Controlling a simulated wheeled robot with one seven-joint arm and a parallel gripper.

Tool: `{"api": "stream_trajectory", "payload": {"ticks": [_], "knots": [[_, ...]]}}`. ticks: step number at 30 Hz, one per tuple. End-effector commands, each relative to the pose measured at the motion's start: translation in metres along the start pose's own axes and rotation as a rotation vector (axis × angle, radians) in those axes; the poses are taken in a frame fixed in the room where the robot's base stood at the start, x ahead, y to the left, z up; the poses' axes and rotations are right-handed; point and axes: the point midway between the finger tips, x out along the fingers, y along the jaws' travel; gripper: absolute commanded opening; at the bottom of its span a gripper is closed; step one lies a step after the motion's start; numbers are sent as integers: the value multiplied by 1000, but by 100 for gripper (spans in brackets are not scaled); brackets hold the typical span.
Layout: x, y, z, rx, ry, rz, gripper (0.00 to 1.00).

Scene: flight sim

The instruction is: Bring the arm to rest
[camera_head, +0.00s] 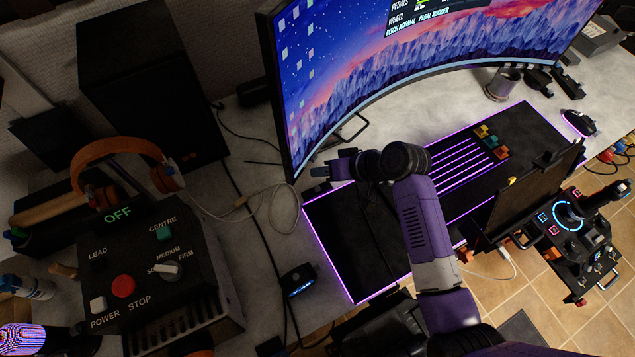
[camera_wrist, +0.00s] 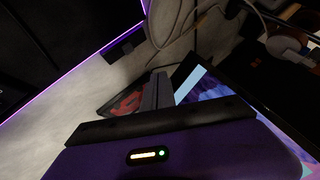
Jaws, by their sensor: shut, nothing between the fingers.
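My purple and grey arm (camera_head: 428,235) rises from the bottom of the head view over the desk. Its black wrist bends left, and my gripper (camera_head: 320,172) points left, close in the picture to the lower left edge of the curved monitor (camera_head: 420,75). In the wrist view the fingers of my gripper (camera_wrist: 157,92) are together and hold nothing. Whether the gripper touches the monitor I cannot tell.
A glowing-edged black desk mat (camera_head: 350,235) with a keyboard lies under the arm. A control box (camera_head: 150,270) with a red button, orange headphones (camera_head: 125,150) and a black speaker (camera_head: 150,90) are at left. A flight stick panel (camera_head: 570,230) is at right.

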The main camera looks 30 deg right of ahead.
Motion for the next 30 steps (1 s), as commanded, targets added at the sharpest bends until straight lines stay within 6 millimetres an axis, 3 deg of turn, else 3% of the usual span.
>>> {"api": "stream_trajectory", "payload": {"ticks": [20,23,30], "knots": [[-5,-3,-1,0,1,3,0],[-4,0,11,3,12,20,0],[-16,19,87,-8,116,145,0]]}}
